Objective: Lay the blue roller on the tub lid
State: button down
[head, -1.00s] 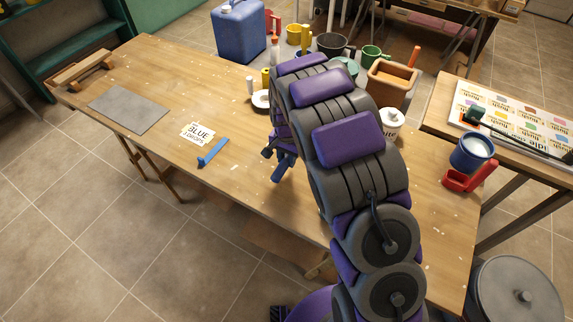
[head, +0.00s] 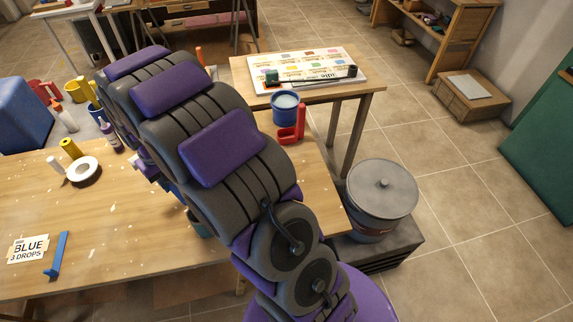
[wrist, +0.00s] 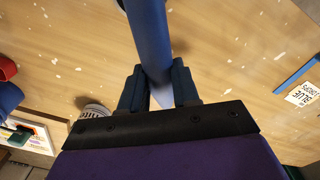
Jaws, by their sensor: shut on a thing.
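The blue roller (wrist: 148,35) is a blue cylinder between the fingers of my gripper (wrist: 159,88) in the wrist view. My gripper is shut on it, above the wooden table. In the head view my arm hides most of the gripper and the roller. The tub (head: 370,225) is a grey round bucket on the right of the head view. Its flat grey lid (head: 381,187) has a small knob in the middle and nothing lies on it. The gripper is to the left of the tub, apart from it.
The tub stands on a dark low base (head: 400,248) beside the wooden table (head: 110,215). A "BLUE" card (head: 28,249) and a blue bar (head: 57,254) lie at left.

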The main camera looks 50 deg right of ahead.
aim_at(396, 198)
jog(key=k+l+z, duration=0.4)
jog(key=k+l, duration=0.45)
jog(key=l, duration=0.15)
jog(key=z, duration=1.85)
